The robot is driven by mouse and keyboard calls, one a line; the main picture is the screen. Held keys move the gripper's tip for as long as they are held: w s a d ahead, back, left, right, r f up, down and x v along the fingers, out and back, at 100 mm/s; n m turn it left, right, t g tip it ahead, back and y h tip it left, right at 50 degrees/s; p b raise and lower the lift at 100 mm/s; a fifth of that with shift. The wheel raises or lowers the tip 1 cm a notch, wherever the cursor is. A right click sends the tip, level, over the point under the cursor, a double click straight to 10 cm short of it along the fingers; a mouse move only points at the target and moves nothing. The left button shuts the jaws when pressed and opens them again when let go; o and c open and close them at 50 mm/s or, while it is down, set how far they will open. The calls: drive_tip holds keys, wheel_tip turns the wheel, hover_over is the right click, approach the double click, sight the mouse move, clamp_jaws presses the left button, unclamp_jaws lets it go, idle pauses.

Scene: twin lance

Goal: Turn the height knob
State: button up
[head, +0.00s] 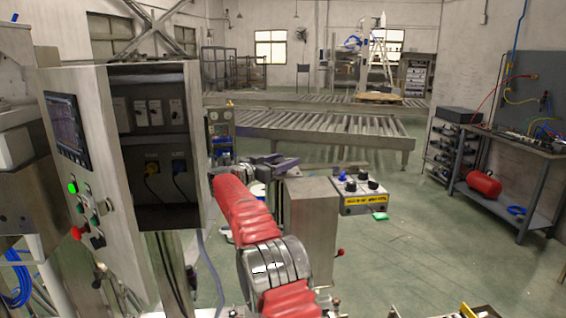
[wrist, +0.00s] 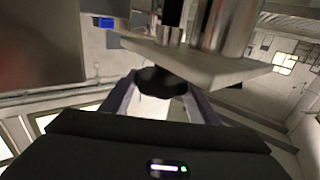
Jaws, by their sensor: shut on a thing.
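A black lobed knob (wrist: 160,82) sits under a flat metal plate (wrist: 200,66) in the wrist view. My gripper (wrist: 158,92) has its two purple-grey fingers on either side of the knob, and it is shut on it. In the head view my red arm reaches forward, and my gripper (head: 282,163) is at its far end, beside the top of a grey metal box (head: 312,235). I cannot make out the gripped knob in the head view. Any marks on the knob are too small to read.
A control cabinet (head: 105,200) with a screen and buttons stands close on the left. A box with black knobs and a yellow label (head: 356,197) is right of the grey box. Roller conveyors (head: 320,128) run behind. A workbench (head: 525,150) stands at right. Green floor between is mostly clear.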

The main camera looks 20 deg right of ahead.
drive_tip(key=shift+w+a+r+m+g, duration=0.1)
drive_tip(key=shift+a+r+m+g, duration=0.1)
drive_tip(key=shift+m+g, duration=0.35)
idle(0.4)
drive_tip(key=o, duration=0.8)
drive_tip(key=shift+c, duration=0.2)
drive_tip(key=o, duration=0.3)
drive_tip(key=shift+d+f+h, duration=0.1)
drive_tip(key=shift+f+h, duration=0.05)
drive_tip(key=shift+h, duration=0.15)
drive_tip(key=v, duration=1.2)
drive_tip(key=shift+w, duration=0.1)
